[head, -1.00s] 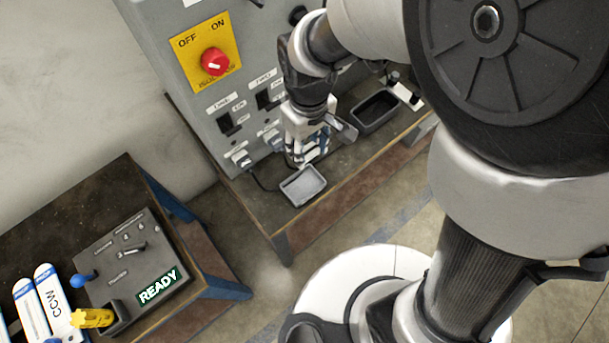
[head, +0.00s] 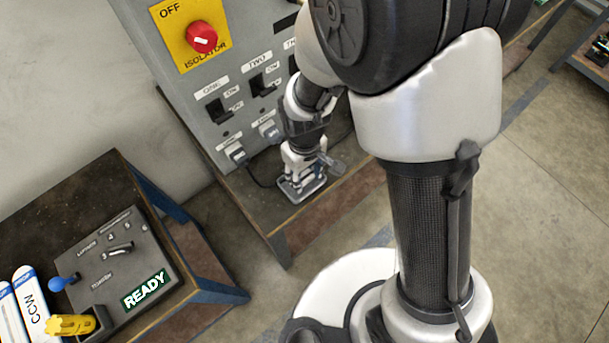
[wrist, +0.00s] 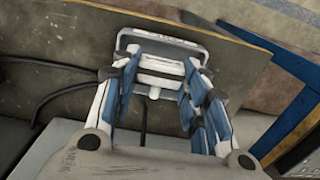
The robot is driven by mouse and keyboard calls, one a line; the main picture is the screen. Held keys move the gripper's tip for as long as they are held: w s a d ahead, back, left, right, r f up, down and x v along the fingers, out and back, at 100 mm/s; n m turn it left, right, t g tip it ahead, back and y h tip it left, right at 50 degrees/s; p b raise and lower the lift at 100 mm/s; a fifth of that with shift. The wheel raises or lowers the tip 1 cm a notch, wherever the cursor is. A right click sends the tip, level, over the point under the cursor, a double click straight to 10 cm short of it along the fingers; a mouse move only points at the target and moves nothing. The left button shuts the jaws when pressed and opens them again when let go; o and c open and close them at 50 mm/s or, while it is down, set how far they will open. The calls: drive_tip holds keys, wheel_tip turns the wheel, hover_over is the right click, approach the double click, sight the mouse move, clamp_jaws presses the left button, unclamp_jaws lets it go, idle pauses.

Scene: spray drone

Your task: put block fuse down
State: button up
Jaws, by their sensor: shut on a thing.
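My gripper (head: 302,184) is over the small grey tray (head: 285,196) on the bench, low and close to it. In the wrist view my gripper's fingers (wrist: 158,85) are shut on a pale block fuse (wrist: 160,66), which lies across between the fingertips. The tray's rim (wrist: 165,33) shows around and behind the block fuse. The block fuse is within the tray's outline in that view, but I cannot tell whether it touches the tray floor. In the head view my gripper hides the block fuse and much of the tray.
Dark cables (wrist: 60,98) run near the tray. A separate table at lower left holds a control box (head: 105,270) reading READY. The bench's front edge is close to the tray.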

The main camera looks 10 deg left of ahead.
sight(304, 176)
drive_tip(key=shift+f+b, duration=0.35)
drive_tip(key=shift+f, duration=1.05)
drive_tip(key=shift+f, duration=0.15)
drive_tip(key=o, duration=1)
drive_tip(key=w+d+r+m+t+p, duration=0.1)
drive_tip(key=d+r+p, duration=0.15)
drive_tip(key=r, duration=0.75)
drive_tip(key=d+r+m+p, duration=0.1)
drive_tip(key=d+r+p, duration=0.15)
drive_tip(key=r, duration=0.75)
drive_tip(key=s+d+r+m+t, duration=0.1)
drive_tip(key=s+d+r+m, duration=0.1)
drive_tip(key=s+d+r, duration=0.1)
drive_tip(key=s+d+r+m+t, duration=0.1)
drive_tip(key=s+d+r+m, duration=0.2)
drive_tip(key=d+r, duration=0.3)
drive_tip(key=s+d+r+m+t, duration=0.1)
drive_tip(key=s+d+r+m, duration=0.1)
drive_tip(key=s+d+r, duration=0.2)
drive_tip(key=shift+s+d+r+m+t+b, duration=0.15)
drive_tip(key=shift+d+r+m, duration=0.1)
drive_tip(key=shift+d, duration=0.4)
drive_tip(key=shift+d+r+m+t+b, duration=0.15)
drive_tip(key=shift+d+r, duration=0.05)
drive_tip(key=shift+d, duration=0.4)
